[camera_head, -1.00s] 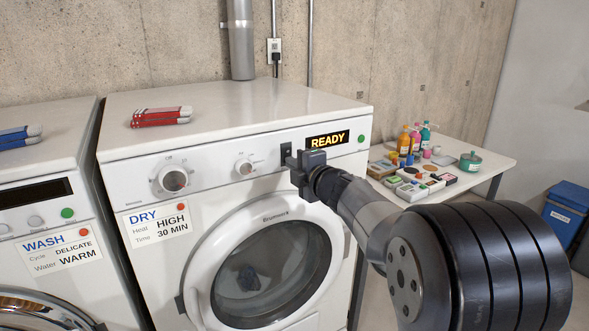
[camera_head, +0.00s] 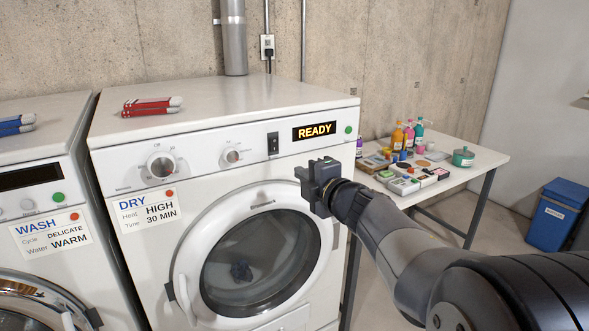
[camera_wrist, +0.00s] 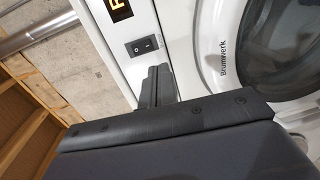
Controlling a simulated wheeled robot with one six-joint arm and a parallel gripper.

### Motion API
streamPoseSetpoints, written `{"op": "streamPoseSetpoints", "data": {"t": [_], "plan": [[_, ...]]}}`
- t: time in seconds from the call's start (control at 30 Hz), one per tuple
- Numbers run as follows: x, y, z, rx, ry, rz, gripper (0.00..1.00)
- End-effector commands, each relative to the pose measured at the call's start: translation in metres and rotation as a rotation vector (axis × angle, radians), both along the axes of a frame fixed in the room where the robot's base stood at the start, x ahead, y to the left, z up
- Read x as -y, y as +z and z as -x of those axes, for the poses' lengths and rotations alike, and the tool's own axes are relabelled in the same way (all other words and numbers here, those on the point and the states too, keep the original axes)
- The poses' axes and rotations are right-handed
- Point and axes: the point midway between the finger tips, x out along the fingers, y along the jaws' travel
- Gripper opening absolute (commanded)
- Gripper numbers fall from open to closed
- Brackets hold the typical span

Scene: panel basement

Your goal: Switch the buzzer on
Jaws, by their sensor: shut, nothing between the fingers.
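A black rocker switch (camera_head: 273,143) sits on the white dryer's (camera_head: 215,115) control panel, left of a lit display (camera_head: 314,131) that reads READY. The switch also shows in the wrist view (camera_wrist: 142,45), near the top centre; I cannot tell for sure which side is pressed in. No label saying buzzer is readable. My gripper (camera_head: 304,174) is shut and empty, in front of the dryer, below and right of the switch and apart from it. In the wrist view my fingers (camera_wrist: 157,84) show just below the switch.
The round dryer door (camera_head: 263,262) is shut below the panel. Two dials (camera_head: 161,165) and a green button (camera_head: 348,129) are on the panel. A washer (camera_head: 40,175) stands left. A table (camera_head: 470,148) with bottles and boxes stands right.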

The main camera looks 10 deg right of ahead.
Motion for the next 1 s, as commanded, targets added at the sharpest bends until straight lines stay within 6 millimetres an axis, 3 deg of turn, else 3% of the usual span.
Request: {"op": "streamPoseSetpoints", "data": {"t": [0.13,0.37,0.77,1.0], "plan": [[0.007,-0.003,0.02,0.0,-0.002,0.0,0.0],[0.01,-0.004,0.03,0.0,0.0,-0.001,0.0],[0.009,-0.004,0.028,-0.001,0.001,-0.001,0.0],[0.003,-0.002,0.011,-0.003,0.003,-0.002,0.0]]}}
